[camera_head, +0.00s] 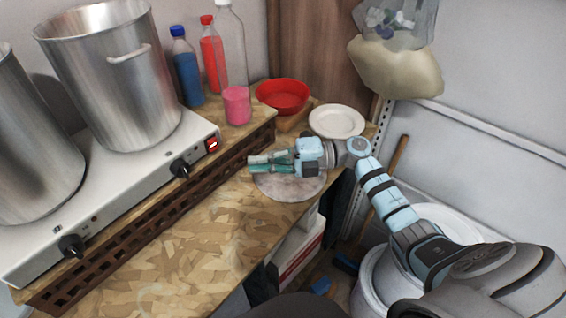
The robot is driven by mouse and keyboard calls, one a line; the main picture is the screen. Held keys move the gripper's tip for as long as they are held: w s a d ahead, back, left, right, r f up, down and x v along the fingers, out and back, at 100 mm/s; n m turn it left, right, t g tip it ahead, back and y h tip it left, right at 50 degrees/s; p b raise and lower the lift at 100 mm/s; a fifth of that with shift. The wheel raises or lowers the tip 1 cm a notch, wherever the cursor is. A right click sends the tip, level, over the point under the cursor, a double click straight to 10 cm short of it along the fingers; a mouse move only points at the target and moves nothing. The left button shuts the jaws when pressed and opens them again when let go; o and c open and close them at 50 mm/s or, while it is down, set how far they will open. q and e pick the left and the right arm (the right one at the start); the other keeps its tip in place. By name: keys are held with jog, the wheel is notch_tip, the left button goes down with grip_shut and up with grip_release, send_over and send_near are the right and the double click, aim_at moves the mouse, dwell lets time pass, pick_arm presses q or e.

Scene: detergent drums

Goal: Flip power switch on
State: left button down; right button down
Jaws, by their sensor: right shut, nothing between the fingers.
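The power switch (213,144) is a small red rocker at the right end of the white hot plate's front panel (130,190). I cannot tell which way the rocker is tilted. My right gripper (250,164) is shut and empty, with teal fingers pointing left. It is over the round grey disc on the wooden counter, to the right of the switch and apart from it. My left gripper is not in view.
Two steel pots (118,80) stand on the hot plate. Two black knobs (180,168) stick out of its front. Bottles (187,70), a pink cup (237,105), a red bowl (283,96) and a white plate (336,121) stand behind. The front counter (190,265) is clear.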

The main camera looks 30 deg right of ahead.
jog(key=v, duration=0.3)
jog(key=f+b+v, duration=0.1)
jog(key=v, duration=0.1)
jog(key=shift+w+d, duration=0.1)
jog(key=shift+d, duration=0.15)
jog(key=shift+w, duration=0.1)
